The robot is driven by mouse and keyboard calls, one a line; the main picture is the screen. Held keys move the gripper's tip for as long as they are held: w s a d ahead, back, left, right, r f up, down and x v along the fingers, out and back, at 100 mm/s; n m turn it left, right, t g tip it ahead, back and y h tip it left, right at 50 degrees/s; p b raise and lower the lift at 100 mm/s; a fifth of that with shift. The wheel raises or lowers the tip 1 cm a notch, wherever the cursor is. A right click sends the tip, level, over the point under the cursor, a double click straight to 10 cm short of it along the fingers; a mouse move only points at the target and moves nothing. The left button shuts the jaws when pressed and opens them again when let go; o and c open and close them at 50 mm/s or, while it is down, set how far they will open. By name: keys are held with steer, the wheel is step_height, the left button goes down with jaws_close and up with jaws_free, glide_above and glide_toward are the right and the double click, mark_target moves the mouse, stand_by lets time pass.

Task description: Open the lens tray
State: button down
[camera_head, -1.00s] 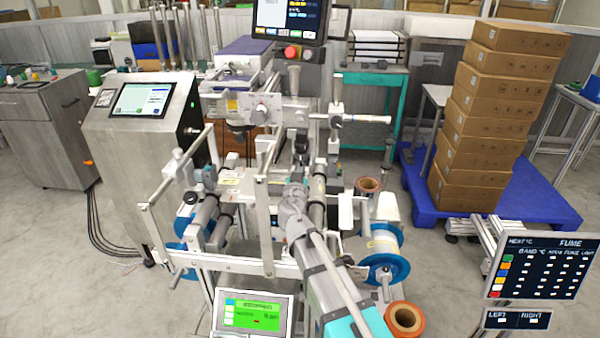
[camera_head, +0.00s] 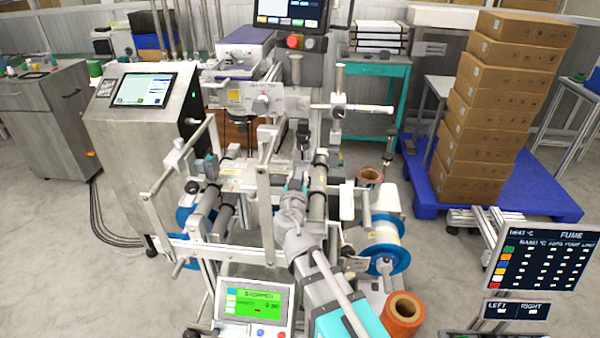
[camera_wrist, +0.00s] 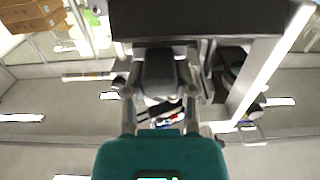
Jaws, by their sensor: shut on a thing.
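My gripper (camera_wrist: 160,90) shows in the wrist view, its two fingers on either side of a dark grey block (camera_wrist: 160,68), and it is shut on that piece. The block lies under a wide dark bar (camera_wrist: 205,22). In the head view my gripper (camera_head: 297,180) is among the rails of the reel machine (camera_head: 240,178), mostly hidden behind my wrist. I cannot make out the lens tray for certain, nor whether the gripped block is its handle.
A blue-rimmed reel (camera_head: 386,248) and an orange roll (camera_head: 402,312) are right of my arm. A green display (camera_head: 252,302) stands in front. A steel cabinet with a screen (camera_head: 140,150) is at left. Stacked cartons (camera_head: 495,120) stand on a blue pallet (camera_head: 540,195).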

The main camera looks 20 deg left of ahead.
steer(key=shift+c, duration=2)
jaws_free()
steer(key=v, duration=0.7)
steer(key=shift+s, duration=0.2)
